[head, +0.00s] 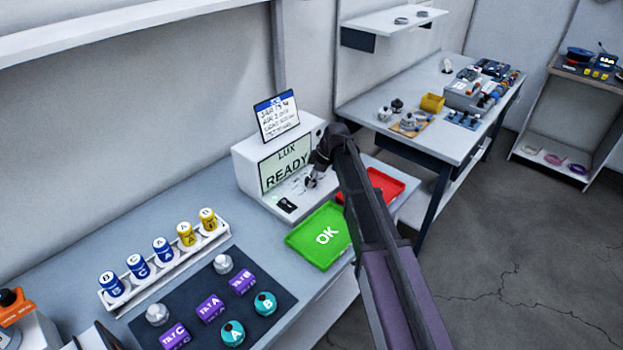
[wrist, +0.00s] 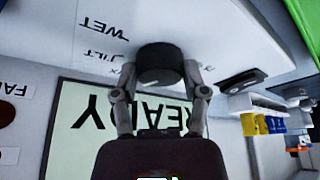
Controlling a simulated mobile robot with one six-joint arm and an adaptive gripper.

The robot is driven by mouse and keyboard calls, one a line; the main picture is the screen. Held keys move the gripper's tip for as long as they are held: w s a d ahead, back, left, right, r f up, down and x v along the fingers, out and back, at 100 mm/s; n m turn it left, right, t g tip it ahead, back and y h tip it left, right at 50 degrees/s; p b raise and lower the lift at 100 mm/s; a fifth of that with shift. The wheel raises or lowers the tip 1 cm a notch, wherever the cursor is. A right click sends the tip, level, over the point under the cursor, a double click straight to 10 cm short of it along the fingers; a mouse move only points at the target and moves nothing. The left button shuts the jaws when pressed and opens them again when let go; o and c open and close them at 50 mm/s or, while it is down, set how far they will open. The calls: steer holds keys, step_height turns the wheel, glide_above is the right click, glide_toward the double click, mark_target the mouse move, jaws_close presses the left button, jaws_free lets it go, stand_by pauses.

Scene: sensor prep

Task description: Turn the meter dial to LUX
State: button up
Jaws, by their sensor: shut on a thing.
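The white meter (head: 247,172) stands at the back of the near bench. Its screen (head: 286,166) reads LUX READY. In the wrist view the black dial (wrist: 160,62) sits on the meter's sloped panel, with WET and TILT printed beside it and a third label mostly hidden by a finger. A short pale mark shows on the dial's face. My gripper (head: 312,181) is at the meter's front; in the wrist view its two fingers (wrist: 160,80) are shut on opposite sides of the dial. The upside-down screen (wrist: 82,122) shows behind the fingers.
A green OK tray (head: 308,250) and a red tray (head: 384,186) lie in front of the meter, the red one partly behind my arm. A rack (head: 170,277) of blue and yellow canisters and a dark mat (head: 265,288) with purple blocks and teal pieces are at left.

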steer(key=shift+d, duration=0.1)
stand_by(0.3)
steer(key=o, duration=1.1)
steer(key=shift+w, duration=0.1)
steer(key=shift+o, duration=0.2)
